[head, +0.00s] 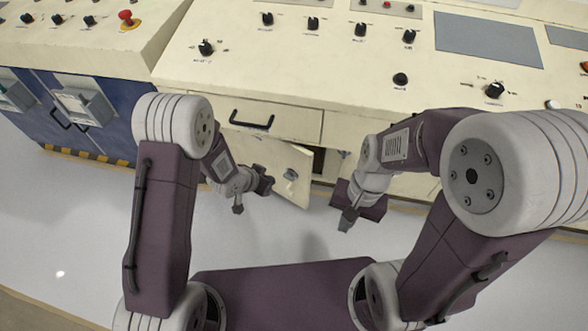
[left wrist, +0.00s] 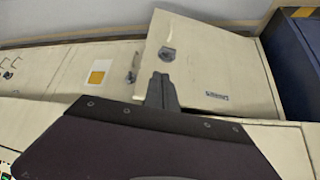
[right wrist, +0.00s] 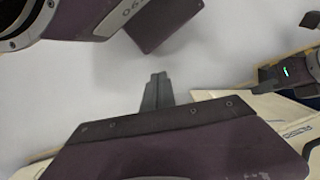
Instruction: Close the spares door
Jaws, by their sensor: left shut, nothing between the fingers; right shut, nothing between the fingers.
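The spares door (head: 270,160) is a cream panel low on the console, below a drawer. It stands ajar, swung out, with a dark gap at its right edge. A small latch (head: 291,174) sits near that edge. The left wrist view shows the door's face (left wrist: 215,65) with the latch and a small blue label. My left gripper (head: 238,208) is shut and empty in front of the door's face; I cannot tell whether it touches. Its fingers also show in the left wrist view (left wrist: 160,90). My right gripper (head: 347,220) is shut and empty, right of the door, over the floor.
A closed drawer with a black handle (head: 252,120) is above the door. The cream console top (head: 300,60) carries several black knobs. A blue cabinet (head: 70,110) stands at the left. The pale floor (head: 80,220) in front is clear.

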